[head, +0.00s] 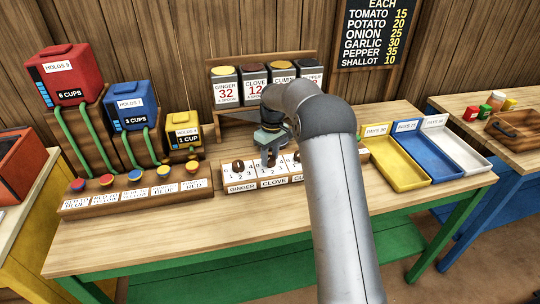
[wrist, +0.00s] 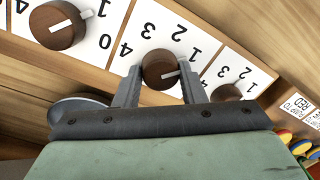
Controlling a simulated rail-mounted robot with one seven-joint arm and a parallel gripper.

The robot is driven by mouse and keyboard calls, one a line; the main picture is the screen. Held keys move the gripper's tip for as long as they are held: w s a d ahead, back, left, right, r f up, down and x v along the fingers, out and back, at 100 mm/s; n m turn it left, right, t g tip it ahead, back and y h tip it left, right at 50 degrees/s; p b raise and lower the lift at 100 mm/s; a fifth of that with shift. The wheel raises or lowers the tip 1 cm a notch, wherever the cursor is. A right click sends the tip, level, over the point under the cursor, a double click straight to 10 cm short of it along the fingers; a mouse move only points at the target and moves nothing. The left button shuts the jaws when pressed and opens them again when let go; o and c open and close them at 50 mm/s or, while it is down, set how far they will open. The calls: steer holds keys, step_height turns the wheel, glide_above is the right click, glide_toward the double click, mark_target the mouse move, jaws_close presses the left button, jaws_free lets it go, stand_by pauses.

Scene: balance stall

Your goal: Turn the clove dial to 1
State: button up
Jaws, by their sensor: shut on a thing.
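The clove dial (wrist: 160,68) is a round brown knob with a white pointer mark on a white numbered plate. In the wrist view my gripper (wrist: 158,78) has one finger on each side of this knob and is shut on it. That finger may hide a number beside the knob. In the head view my gripper (head: 270,157) is over the CLOVE label (head: 273,183), and the knob is mostly hidden there.
The cumin dial (wrist: 58,25) and the ginger dial (wrist: 227,93) flank the held knob closely. Spice canisters (head: 254,85) stand on a shelf behind. Colored buttons (head: 135,176) lie left, and yellow, blue and white trays (head: 394,183) lie right. The front tabletop (head: 190,235) is clear.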

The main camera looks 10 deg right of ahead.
mark_target(273, 156)
steer(key=shift+r, duration=0.1)
steer(key=o, duration=1)
steer(key=shift+w+d+r, duration=0.15)
steer(key=shift+d+r, duration=0.05)
steer(key=shift+r, duration=2.7)
steer(key=shift+w+d+r, duration=0.1)
steer(key=shift+d+r, duration=0.05)
steer(key=shift+r, duration=2.7)
steer(key=shift+w+d+r, duration=0.15)
steer(key=shift+d+r, duration=0.05)
steer(key=shift+r, duration=2.7)
steer(key=shift+s, duration=0.1)
